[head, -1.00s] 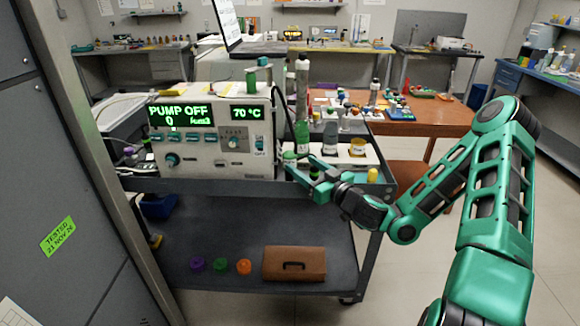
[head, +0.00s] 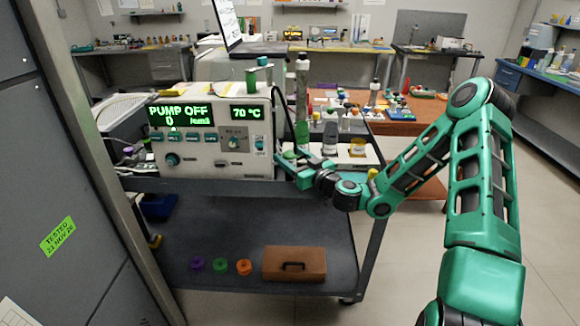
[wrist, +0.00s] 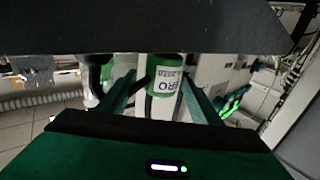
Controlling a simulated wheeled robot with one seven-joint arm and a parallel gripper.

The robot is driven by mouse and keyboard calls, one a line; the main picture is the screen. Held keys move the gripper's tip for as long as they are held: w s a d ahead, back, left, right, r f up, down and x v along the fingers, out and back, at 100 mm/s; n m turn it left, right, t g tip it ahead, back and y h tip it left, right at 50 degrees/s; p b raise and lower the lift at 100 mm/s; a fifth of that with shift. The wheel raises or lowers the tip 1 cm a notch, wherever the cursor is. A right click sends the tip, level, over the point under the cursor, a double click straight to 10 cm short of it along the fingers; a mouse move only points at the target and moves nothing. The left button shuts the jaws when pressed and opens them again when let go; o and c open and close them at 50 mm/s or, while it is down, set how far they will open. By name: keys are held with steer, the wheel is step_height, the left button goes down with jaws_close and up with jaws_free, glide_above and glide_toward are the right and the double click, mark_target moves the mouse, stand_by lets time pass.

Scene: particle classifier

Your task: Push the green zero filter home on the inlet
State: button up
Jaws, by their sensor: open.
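The green zero filter (wrist: 166,78), a green cylinder with a white label reading ZERO upside down, stands between the two green fingers of my gripper (wrist: 160,86) in the wrist view. The jaws are open, with a finger on either side of it. I cannot tell whether either finger touches it. In the head view my gripper (head: 291,163) is at the right front corner of the white classifier (head: 215,155). The filter is hard to make out there, among small green shapes. The inlet is not clearly visible, and I cannot tell how the filter sits on it.
The classifier's display (head: 180,115) reads PUMP OFF. It stands on a grey cart (head: 345,195) with bottles (head: 330,137) and a tall column (head: 302,95) to its right. Coloured caps (head: 220,265) and a brown case (head: 294,264) lie on the lower shelf.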

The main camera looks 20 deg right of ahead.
steer(key=shift+c, duration=0.5)
steer(key=c, duration=1)
steer(key=shift+c, duration=0.2)
steer(key=shift+r, duration=0.1)
